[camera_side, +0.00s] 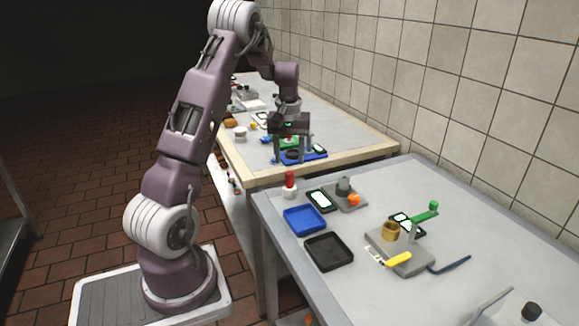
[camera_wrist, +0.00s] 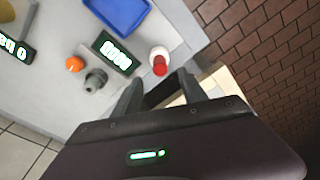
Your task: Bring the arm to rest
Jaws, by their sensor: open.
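My gripper (camera_side: 290,156) hangs pointing down from my raised, bent arm, over the near end of the far table (camera_side: 345,140). In the wrist view its two fingers (camera_wrist: 162,90) are spread apart, with nothing seen between them but a dark patch and a pale surface. It is open and empty. In the side view the fingers overlap a blue object (camera_side: 312,155) on that table; I cannot tell the height between them.
The near table (camera_side: 470,235) carries a red-capped white bottle (camera_side: 289,187), a blue tray (camera_side: 305,220), a black tray (camera_side: 328,252), a display (camera_side: 321,201) and a grey device with a brass cup (camera_side: 391,231). A tiled wall (camera_side: 480,80) runs behind both tables.

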